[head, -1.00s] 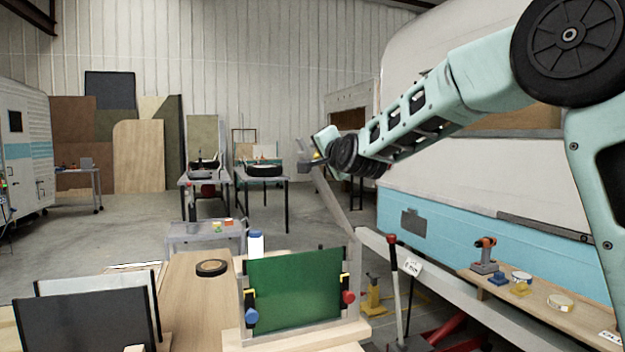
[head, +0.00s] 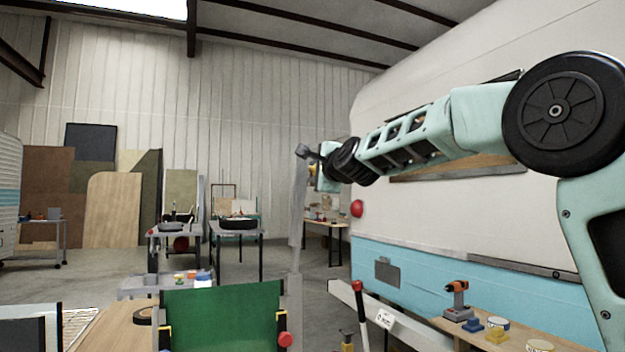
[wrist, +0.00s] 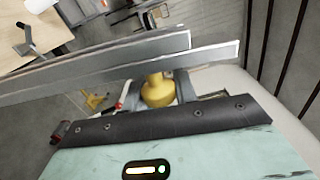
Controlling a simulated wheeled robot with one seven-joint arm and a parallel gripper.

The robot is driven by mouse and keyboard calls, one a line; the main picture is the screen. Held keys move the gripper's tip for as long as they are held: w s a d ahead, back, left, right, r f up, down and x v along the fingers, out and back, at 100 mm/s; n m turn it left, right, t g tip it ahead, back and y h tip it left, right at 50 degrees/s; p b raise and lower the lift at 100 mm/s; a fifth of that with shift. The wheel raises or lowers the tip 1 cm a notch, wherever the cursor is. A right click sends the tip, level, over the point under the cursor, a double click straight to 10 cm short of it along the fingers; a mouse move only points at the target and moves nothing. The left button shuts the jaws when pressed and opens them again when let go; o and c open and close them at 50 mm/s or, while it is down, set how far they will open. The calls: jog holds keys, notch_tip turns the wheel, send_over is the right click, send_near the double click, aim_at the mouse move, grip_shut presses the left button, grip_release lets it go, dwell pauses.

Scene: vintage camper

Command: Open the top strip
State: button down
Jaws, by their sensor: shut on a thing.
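The top strip (head: 297,215) is a long grey bar. It stands nearly upright in the head view, rising from the right post of the frame around the green panel (head: 225,318). My gripper (head: 309,160) is at its upper end, to its right. In the wrist view, my gripper (wrist: 158,82) is shut on a yellow knob (wrist: 158,92), which sits between the two fingers. The grey strip (wrist: 90,72) runs slantwise just beyond the fingers. The panel's top edge is uncovered in the head view. The frame's lower part is cut off.
The blue and white camper (head: 450,275) stands close on the right. A side shelf (head: 470,325) holds a drill and several small items. A red-topped lever (head: 360,300) stands by the frame. Open floor (head: 325,270) lies behind the strip.

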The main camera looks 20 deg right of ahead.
jog(key=shift+d, duration=0.15)
jog(key=c, duration=1.1)
grip_release()
jog(key=s+b, duration=0.8)
jog(key=s, duration=0.9)
jog(key=shift+s+b, duration=0.2)
jog(key=shift+b, duration=0.15)
